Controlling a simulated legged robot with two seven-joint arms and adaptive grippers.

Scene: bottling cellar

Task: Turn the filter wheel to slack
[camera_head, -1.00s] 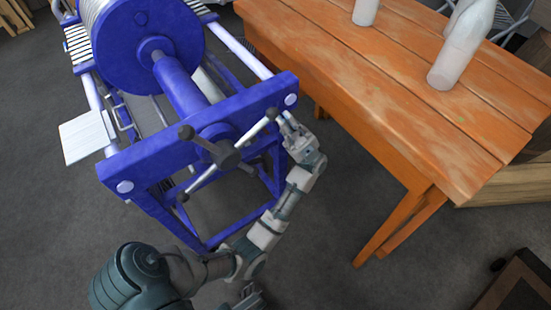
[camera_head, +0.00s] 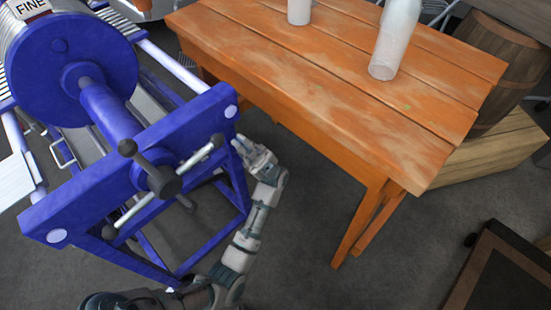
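The filter wheel (camera_head: 163,181) is a dark hub with several bar handles ending in round dark knobs. It sits on the front of a blue press frame (camera_head: 190,125), in the left of the view. One knob (camera_head: 217,140) points up and right. My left gripper (camera_head: 238,146) is just right of that knob, by the frame's right end, with a small gap between them. Its fingers look parted, with nothing between them. My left arm reaches up to it from the bottom. My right gripper is not in view.
A blue drum (camera_head: 62,75) with a FINE label (camera_head: 30,7) stands behind the wheel. An orange wooden table (camera_head: 330,90) holds white bottles (camera_head: 396,40) at the right. A barrel (camera_head: 495,65) stands beyond it. The grey floor (camera_head: 300,200) between press and table is clear.

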